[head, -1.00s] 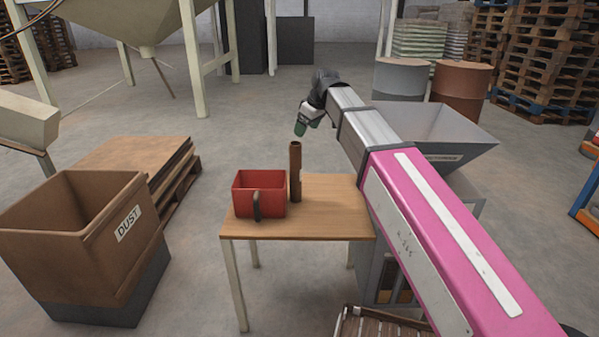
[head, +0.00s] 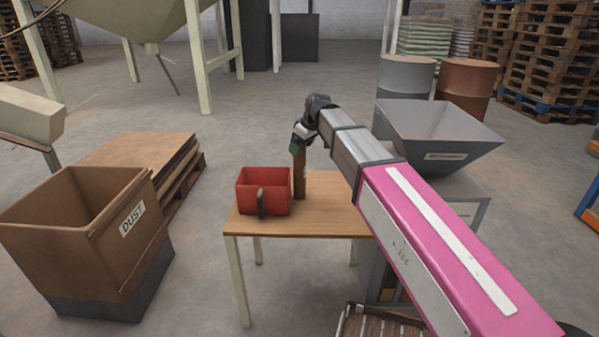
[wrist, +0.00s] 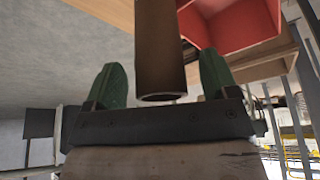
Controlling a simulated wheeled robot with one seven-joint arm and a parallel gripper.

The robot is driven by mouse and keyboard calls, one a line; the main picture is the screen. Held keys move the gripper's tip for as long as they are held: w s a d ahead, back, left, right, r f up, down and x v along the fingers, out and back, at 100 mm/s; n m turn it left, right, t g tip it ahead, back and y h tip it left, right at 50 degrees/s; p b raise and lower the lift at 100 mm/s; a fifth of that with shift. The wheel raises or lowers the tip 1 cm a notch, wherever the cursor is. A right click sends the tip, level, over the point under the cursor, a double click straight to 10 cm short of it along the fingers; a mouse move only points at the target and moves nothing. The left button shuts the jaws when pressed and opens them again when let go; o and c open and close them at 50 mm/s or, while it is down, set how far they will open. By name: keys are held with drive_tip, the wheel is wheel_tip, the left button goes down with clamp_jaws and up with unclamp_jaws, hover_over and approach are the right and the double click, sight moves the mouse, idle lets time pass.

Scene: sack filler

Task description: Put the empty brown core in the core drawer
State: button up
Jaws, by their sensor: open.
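The brown core (head: 300,178) is a tube standing upright on the wooden table, just right of a red box. My gripper (head: 297,147) is at the core's top end. In the wrist view its two green fingers are open, with the core (wrist: 160,45) between them and a gap on both sides. The core's open end faces my palm. The red box (head: 264,192) has a dark upright handle on its front. No label shows which thing is the core drawer; I cannot tell whether the red box is it.
A brown bin marked DUST (head: 120,240) stands at left, beside stacked boards (head: 140,155). A grey hopper (head: 435,140) stands close to my arm at right. Drums and pallets are behind it.

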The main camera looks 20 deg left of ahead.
drive_tip(key=shift+a+f, duration=0.2)
drive_tip(key=shift+f, duration=0.3)
drive_tip(key=shift+r, duration=0.1)
drive_tip(key=c, duration=1.3)
